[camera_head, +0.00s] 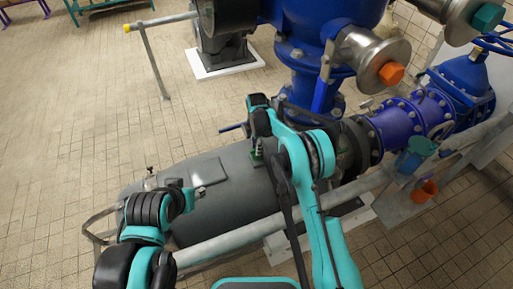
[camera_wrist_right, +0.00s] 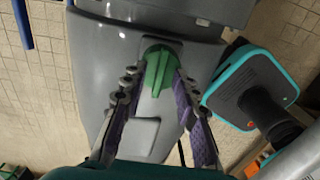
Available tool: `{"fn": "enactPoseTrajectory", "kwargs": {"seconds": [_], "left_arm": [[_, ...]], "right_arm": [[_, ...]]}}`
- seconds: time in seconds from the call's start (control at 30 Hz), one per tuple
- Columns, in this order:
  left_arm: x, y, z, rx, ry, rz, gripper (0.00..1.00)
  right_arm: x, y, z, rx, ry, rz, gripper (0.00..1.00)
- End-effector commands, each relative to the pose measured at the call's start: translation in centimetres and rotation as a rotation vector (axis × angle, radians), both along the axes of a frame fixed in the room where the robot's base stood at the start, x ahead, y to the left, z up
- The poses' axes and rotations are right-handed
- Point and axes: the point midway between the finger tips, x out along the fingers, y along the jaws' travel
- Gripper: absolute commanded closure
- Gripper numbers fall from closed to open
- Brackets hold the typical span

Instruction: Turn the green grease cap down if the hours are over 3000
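The green grease cap (camera_wrist_right: 157,68) stands on the grey motor housing (camera_wrist_right: 90,65), with its raised grip bar showing in the right wrist view. My right gripper (camera_wrist_right: 154,73) is open around it, one finger on each side. A gap shows at the left finger; the right finger is very close to the cap, and contact is unclear. In the head view my right gripper (camera_head: 257,153) reaches down onto the grey motor (camera_head: 225,207), and its fingertips are small there. My left arm bends at the lower left; its gripper does not show. No hour reading is legible.
A galvanized rail (camera_head: 235,238) runs in front of the motor. An orange cup-like part (camera_head: 424,191) is at the lower right. Tiled floor (camera_head: 70,110) is clear at left.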

Motion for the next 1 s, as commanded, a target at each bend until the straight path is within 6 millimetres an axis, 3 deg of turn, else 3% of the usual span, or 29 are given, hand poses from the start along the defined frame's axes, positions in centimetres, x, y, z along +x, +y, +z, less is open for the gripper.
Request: {"fn": "enactPoseTrajectory", "kwargs": {"seconds": [0.1, 0.2, 0.67, 1.0], "left_arm": [[0.0, 0.0, 0.06, 0.0, 0.0, 0.0, 0.6], [0.0, 0.0, 0.06, 0.0, 0.0, 0.0, 0.6], [0.0, 0.0, 0.06, 0.0, 0.0, 0.0, 0.6], [0.01, 0.0, 0.08, 0.0, 0.0, 0.0, 0.6]], "right_arm": [[0.0, -0.01, 0.07, 0.0, 0.0, 0.0, 0.73], [0.0, -0.01, 0.07, 0.0, 0.0, 0.0, 1.0], [0.0, 0.0, 0.08, 0.0, 0.0, -0.039, 1.0], [0.02, 0.01, 0.08, 0.0, 0.0, -0.26, 1.0]]}}
